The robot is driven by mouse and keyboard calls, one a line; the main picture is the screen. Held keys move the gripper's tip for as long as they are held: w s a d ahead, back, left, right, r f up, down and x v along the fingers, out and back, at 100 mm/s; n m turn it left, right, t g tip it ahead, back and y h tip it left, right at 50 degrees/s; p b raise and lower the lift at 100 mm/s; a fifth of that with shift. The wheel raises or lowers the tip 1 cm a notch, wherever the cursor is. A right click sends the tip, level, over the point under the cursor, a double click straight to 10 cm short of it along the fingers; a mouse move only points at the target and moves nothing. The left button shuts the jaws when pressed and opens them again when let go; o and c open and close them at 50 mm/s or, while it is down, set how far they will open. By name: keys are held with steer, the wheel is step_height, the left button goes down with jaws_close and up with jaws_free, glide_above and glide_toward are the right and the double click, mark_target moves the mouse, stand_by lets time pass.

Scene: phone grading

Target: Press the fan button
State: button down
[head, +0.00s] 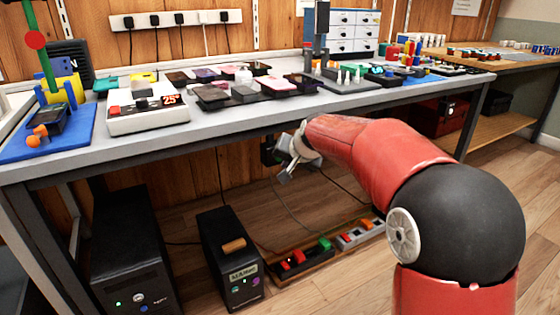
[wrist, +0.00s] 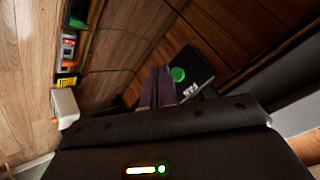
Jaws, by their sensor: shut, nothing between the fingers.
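A dark box (wrist: 204,72) with white lettering that seems to read FAN is in the wrist view, beyond my fingers. A round green button (wrist: 178,74) is on its face. My gripper (wrist: 159,72) is shut and empty, its tips just left of the button in the picture. I cannot tell whether they touch the box. In the head view my gripper (head: 284,172) is below the workbench edge, in front of a small dark box (head: 267,151) near the wooden wall. The button cannot be seen in the head view.
The grey workbench (head: 230,115) is above my gripper. Two black computer towers (head: 130,250) (head: 228,258) stand on the floor at left. Power strips with coloured switches (head: 300,264) (head: 358,234) lie below, and cables hang along the wall.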

steer(key=s+d+b, duration=0.3)
steer(key=s, duration=0.2)
steer(key=shift+d, duration=0.2)
stand_by(0.3)
steer(key=s+d+r+h+p, duration=0.1)
steer(key=s+d+r+p, duration=0.15)
steer(key=s, duration=0.25)
steer(key=s+d+r+n+p, duration=0.1)
steer(key=s+d+r, duration=0.15)
steer(key=s, duration=0.25)
steer(key=s+d+r+h+p, duration=0.1)
steer(key=s+d+r+p, duration=0.1)
steer(key=s+d, duration=0.2)
steer(key=s+d+f+g+h+p, duration=0.1)
steer(key=s+d+p, duration=0.1)
steer(key=s, duration=0.7)
steer(key=s+d+f+g+h+p, duration=0.1)
steer(key=s+d+p, duration=0.2)
steer(key=s, duration=0.6)
steer(key=shift+s+d+f+n, duration=0.35)
steer(key=shift+d+n, duration=0.05)
steer(key=shift+d, duration=0.75)
